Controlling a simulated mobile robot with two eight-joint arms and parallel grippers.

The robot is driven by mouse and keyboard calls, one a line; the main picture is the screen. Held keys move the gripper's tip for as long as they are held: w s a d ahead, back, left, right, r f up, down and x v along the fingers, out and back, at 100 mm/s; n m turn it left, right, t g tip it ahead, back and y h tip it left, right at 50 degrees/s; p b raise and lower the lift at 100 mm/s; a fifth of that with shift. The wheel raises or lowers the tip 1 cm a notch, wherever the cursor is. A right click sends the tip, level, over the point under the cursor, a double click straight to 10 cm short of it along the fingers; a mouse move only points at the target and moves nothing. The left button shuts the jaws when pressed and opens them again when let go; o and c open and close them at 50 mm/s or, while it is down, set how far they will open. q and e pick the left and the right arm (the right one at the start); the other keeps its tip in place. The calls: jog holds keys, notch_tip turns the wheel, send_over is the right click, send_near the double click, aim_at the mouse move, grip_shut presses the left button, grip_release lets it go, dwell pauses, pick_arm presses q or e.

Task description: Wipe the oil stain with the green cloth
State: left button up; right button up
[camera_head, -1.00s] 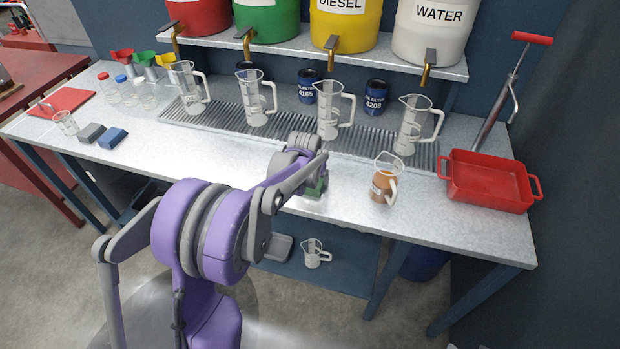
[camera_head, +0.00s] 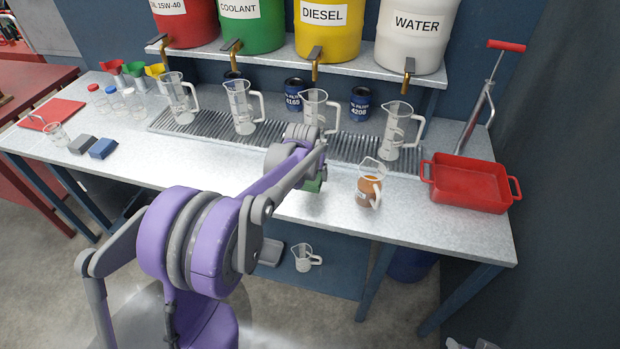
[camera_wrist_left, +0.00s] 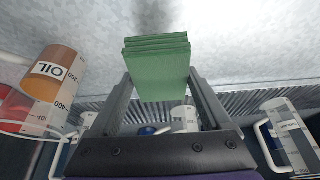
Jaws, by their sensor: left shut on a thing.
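My left gripper (camera_head: 312,180) is shut on the green cloth (camera_wrist_left: 158,68), a folded block held between its two fingers, which shows clearly in the left wrist view. In the head view only a small part of the cloth (camera_head: 311,187) shows below the gripper, over the front middle of the bench; I cannot tell if it touches the top. A dark grey smudge, seemingly the oil stain (camera_wrist_left: 155,15), lies on the bench just beyond the cloth at the top of the left wrist view. In the head view the stain is not visible. My right gripper is not in view.
A beaker of amber oil (camera_head: 368,190) stands close right of the gripper. Several clear pitchers stand on the drain grate (camera_head: 215,128) behind. A red tray (camera_head: 470,184) is at the right end. The bench front left of the gripper is clear.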

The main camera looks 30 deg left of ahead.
pick_arm(q)
jog(key=shift+r+p, duration=0.4)
jog(key=shift+r, duration=0.75)
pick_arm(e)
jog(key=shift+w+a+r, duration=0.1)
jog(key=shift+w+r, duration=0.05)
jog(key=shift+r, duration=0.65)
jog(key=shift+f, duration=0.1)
